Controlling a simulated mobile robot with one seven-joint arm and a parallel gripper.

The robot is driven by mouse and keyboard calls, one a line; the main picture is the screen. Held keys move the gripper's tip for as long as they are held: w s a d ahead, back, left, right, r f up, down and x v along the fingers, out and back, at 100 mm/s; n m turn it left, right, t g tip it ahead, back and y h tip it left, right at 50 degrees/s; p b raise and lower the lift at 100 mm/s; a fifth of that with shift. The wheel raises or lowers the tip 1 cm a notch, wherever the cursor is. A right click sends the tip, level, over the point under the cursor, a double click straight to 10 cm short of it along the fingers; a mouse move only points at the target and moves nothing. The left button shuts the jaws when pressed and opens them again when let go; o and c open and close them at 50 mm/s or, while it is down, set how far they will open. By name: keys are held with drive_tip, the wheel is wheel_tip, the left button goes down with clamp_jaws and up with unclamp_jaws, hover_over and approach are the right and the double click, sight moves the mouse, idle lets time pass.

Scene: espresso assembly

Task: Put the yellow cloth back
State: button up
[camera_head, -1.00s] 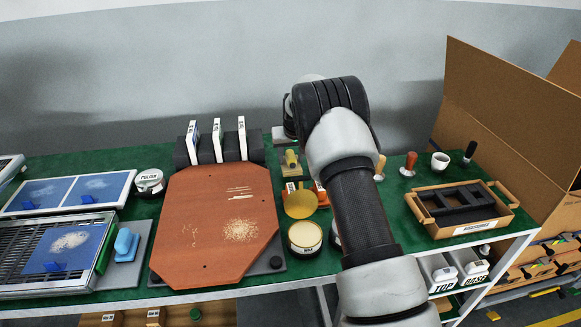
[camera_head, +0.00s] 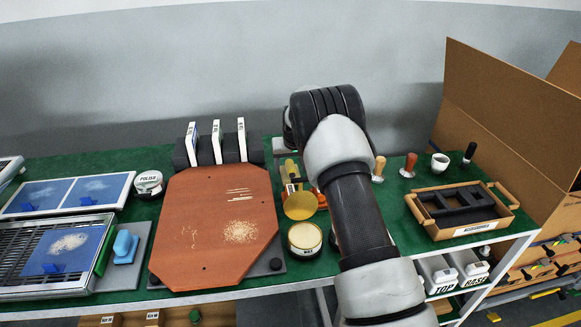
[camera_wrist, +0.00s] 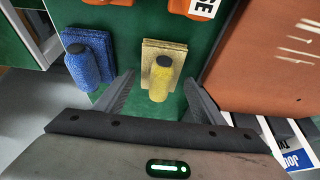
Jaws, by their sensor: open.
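The yellow cloth (camera_wrist: 165,52) is a folded pad lying on the green top in the wrist view. A yellow rounded piece with a dark end (camera_wrist: 162,78) sits on its near part. In the head view a small yellow shape, probably the same cloth (camera_head: 291,168), shows left of my arm. My gripper (camera_wrist: 160,80) is open, with one finger on each side of the yellow piece and a gap on both sides. It does not appear to touch the cloth. In the head view my arm hides most of the gripper.
A similar blue piece (camera_wrist: 88,62) lies just left of my left finger. A red-brown board (camera_head: 215,215) with pale crumbs lies to the left in the head view. A wax tin (camera_head: 304,240) and a round yellow disc (camera_head: 299,206) are close by. A wooden tray (camera_head: 460,210) stands right.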

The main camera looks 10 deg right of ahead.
drive_tip(key=s+f+v, duration=0.1)
drive_tip(key=v, duration=2)
drive_tip(key=s+r, duration=1.1)
drive_tip(key=s, duration=0.3)
drive_tip(key=s+t, duration=0.1)
drive_tip(key=s, duration=2.4)
drive_tip(key=shift+f+g, duration=1)
drive_tip(key=shift+f, duration=1.4)
drive_tip(key=shift+s+r+t+p, duration=0.15)
drive_tip(key=shift+r+t, duration=0.35)
drive_tip(key=shift+r, duration=0.65)
drive_tip(key=shift+r+t+p, duration=0.2)
drive_tip(key=shift+r+t, duration=0.3)
drive_tip(key=shift+r, duration=0.65)
